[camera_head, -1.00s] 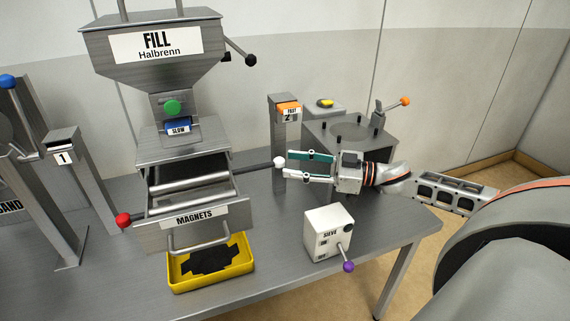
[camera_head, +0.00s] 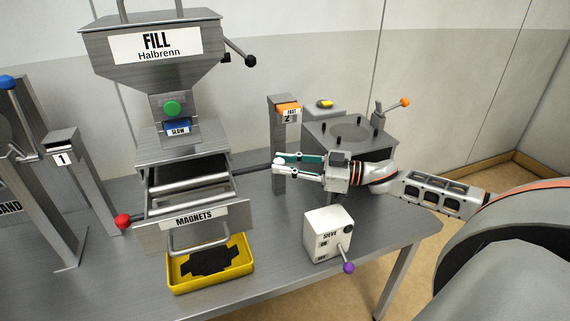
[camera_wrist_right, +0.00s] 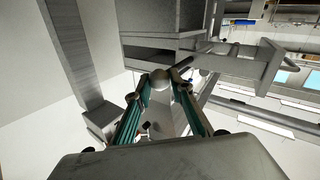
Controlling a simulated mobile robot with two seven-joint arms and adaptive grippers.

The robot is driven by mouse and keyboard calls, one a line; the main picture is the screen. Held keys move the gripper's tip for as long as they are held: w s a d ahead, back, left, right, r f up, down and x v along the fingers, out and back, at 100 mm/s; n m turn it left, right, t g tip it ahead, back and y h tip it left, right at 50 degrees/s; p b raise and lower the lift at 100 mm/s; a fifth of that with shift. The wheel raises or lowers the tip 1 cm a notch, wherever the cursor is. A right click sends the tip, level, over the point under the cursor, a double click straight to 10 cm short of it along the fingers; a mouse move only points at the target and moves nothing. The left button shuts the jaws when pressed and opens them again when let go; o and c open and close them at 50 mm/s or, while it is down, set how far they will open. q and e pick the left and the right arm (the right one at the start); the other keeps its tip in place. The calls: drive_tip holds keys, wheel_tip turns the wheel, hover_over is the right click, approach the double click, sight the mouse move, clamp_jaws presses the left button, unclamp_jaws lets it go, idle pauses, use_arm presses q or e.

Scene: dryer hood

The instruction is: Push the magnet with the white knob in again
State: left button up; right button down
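The magnets unit (camera_head: 196,215) is a steel drawer, drawn out at the front, with shiny bars lying across it. The magnet's white knob (camera_head: 278,162) sits at the end of a dark rod (camera_head: 254,169) that sticks out of the unit's right side. My right gripper (camera_head: 277,163) comes from the right with its fingertips closed around the white knob. In the right wrist view the knob (camera_wrist_right: 160,76) is a ball between the tips of my right gripper (camera_wrist_right: 161,79). The tips partly cover the knob. My left gripper is not in view.
A red knob (camera_head: 123,221) sticks out at the drawer's left. A yellow tray (camera_head: 250,268) lies below the drawer. A sieve box (camera_head: 328,233) with a purple-knobbed lever stands at the front right. The post marked 2 (camera_head: 279,140) stands behind my right gripper.

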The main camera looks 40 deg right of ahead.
sight(252, 171)
drive_tip(key=a+p, duration=0.1)
drive_tip(key=a, duration=0.1)
drive_tip(key=w+a+p, duration=0.1)
drive_tip(key=a+p, duration=0.1)
drive_tip(key=a, duration=0.1)
drive_tip(key=w+a+p, duration=0.1)
drive_tip(key=a, duration=0.1)
drive_tip(key=shift+a+r, duration=0.25)
drive_tip(key=shift+a+f, duration=0.2)
drive_tip(key=shift+a, duration=0.15)
drive_tip(key=c, duration=1.8)
unclamp_jaws()
drive_tip(key=shift+a, duration=0.1)
